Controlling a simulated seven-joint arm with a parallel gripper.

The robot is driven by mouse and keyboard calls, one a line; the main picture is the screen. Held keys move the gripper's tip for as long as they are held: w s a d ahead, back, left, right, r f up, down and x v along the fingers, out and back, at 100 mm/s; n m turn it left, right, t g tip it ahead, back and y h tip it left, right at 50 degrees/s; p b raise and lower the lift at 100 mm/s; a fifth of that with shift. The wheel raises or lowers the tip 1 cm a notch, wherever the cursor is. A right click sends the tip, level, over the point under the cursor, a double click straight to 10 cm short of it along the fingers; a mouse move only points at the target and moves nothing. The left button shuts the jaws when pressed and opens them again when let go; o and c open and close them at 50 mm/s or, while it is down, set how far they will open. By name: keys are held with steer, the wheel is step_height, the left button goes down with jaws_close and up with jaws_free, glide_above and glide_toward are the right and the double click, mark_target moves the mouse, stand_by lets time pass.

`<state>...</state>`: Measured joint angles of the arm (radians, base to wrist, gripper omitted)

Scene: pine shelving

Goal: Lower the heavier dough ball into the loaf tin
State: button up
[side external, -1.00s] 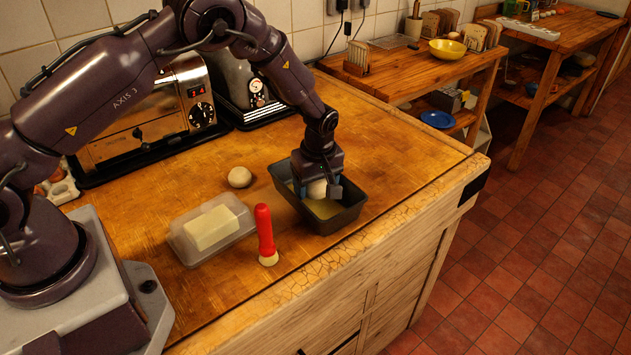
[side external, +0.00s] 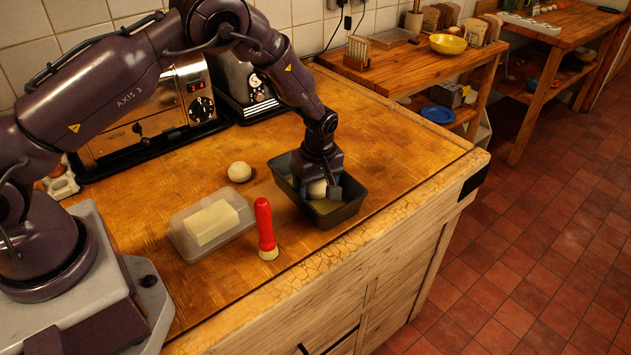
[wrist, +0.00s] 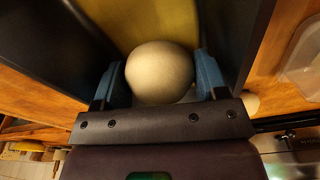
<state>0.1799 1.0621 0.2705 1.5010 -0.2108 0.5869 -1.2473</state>
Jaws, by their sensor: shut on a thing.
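My gripper (side external: 317,188) points down into the dark grey loaf tin (side external: 343,216) on the wooden counter. Its blue fingers are shut on a pale dough ball (side external: 317,189), one on each side of it. In the wrist view the held dough ball (wrist: 160,73) sits between the fingers, with the tin's yellowish floor (wrist: 150,22) behind it and dark tin walls on both sides. I cannot tell whether the ball touches the floor. A second dough ball (side external: 239,172) lies on the counter to the left of the tin.
A clear butter dish with a butter block (side external: 211,222) and a red-handled brush (side external: 265,228) stand left of the tin. A toaster oven (side external: 150,110) and another appliance (side external: 243,85) stand behind. The counter's front edge is close to the tin; the counter's right part is clear.

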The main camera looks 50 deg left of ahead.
steer(key=shift+f, duration=0.45)
stand_by(0.3)
